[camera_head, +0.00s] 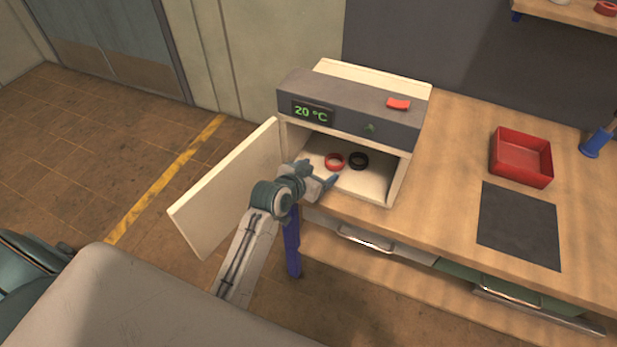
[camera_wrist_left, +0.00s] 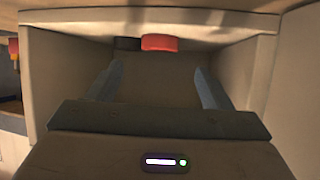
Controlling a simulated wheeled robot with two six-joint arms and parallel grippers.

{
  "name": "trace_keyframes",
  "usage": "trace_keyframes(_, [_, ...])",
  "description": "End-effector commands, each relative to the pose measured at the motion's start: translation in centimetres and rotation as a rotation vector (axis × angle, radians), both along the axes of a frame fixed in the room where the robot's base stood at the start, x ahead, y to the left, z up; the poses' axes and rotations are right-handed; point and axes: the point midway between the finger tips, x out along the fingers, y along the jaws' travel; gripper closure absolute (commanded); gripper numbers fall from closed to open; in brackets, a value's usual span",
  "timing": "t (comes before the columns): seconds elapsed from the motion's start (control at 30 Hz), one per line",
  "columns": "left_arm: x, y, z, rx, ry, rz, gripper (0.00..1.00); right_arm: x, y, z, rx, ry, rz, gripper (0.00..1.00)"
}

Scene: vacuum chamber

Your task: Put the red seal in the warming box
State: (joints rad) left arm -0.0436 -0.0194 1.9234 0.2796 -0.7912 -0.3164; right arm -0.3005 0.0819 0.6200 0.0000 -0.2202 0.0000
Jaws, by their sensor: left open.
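The warming box (camera_head: 350,120) stands at the left end of the bench with its door (camera_head: 230,188) swung open to the left. The red seal (camera_head: 334,162), a ring, lies on the box floor, left of a black ring (camera_head: 358,160) and apart from the walls. My left gripper (camera_head: 320,174) is open and empty at the box mouth, just in front of the red seal. In the left wrist view, the red seal (camera_wrist_left: 160,43) shows beyond the open fingers, with the black ring (camera_wrist_left: 127,44) partly hidden beside it. My right gripper is out of view.
The box display reads 20 °C, and a red switch (camera_head: 398,104) sits on top. A red tray (camera_head: 521,157) and a dark mat (camera_head: 520,225) are on the bench to the right. A shelf (camera_head: 575,13) at the upper right holds a red item. Bench between box and mat is clear.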

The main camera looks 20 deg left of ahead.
Motion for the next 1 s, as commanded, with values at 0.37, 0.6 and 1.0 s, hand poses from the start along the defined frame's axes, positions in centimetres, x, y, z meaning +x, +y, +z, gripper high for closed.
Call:
trace_keyframes(0.37, [-4.0,0.9,2.0,0.0,0.0,0.0,0.27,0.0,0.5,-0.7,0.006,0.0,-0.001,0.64])
trace_keyframes(0.6, [-4.2,1.0,2.1,-0.001,0.0,0.0,0.27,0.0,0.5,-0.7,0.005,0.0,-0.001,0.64])
trace_keyframes(1.0, [-11.6,2.5,-1.7,0.059,0.229,0.02,0.27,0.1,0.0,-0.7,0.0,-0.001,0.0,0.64])
